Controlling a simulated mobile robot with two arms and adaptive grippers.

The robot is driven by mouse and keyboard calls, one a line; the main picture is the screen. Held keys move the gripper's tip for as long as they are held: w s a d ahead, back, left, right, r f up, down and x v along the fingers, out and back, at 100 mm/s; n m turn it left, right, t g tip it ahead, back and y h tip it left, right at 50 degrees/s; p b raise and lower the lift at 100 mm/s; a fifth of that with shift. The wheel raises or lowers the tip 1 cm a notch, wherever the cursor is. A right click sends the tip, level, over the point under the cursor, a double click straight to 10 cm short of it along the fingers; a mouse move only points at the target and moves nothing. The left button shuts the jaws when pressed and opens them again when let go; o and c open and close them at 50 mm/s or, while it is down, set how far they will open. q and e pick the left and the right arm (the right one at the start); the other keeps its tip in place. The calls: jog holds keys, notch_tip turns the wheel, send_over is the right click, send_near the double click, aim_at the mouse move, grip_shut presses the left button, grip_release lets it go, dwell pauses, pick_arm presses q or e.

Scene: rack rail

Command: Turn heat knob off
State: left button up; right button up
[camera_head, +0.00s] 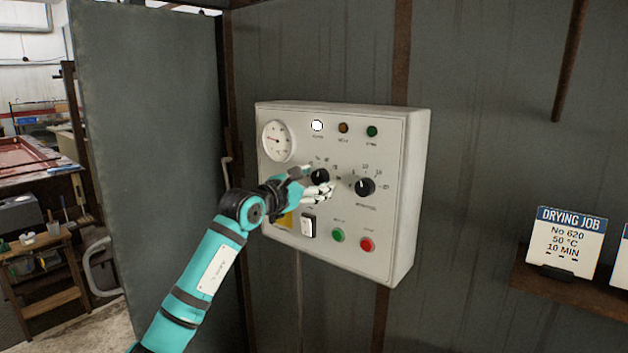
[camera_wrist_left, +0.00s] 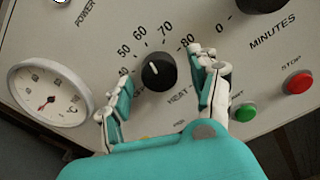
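The black heat knob (camera_head: 320,176) is on the white control box (camera_head: 408,200), left of the minutes knob (camera_head: 365,187). In the left wrist view the heat knob (camera_wrist_left: 158,72) shows whole, with a small white mark on its upper edge, roughly toward the 50 to 60 part of its scale. My left gripper (camera_head: 317,183) is in front of the box at this knob. In the wrist view its fingers (camera_wrist_left: 157,82) are spread, one on each side of the knob, with visible gaps to it. Whether the fingertips touch the panel is unclear. My right gripper is not in view.
A round gauge (camera_head: 278,140) is at the box's upper left, lamps along its top. A rocker switch (camera_head: 308,225), green button (camera_head: 338,235) and red button (camera_head: 367,244) sit below the knobs. A drying job card (camera_head: 568,243) stands on a shelf at right.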

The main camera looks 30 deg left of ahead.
pick_arm(q)
jog(key=c, duration=1.1)
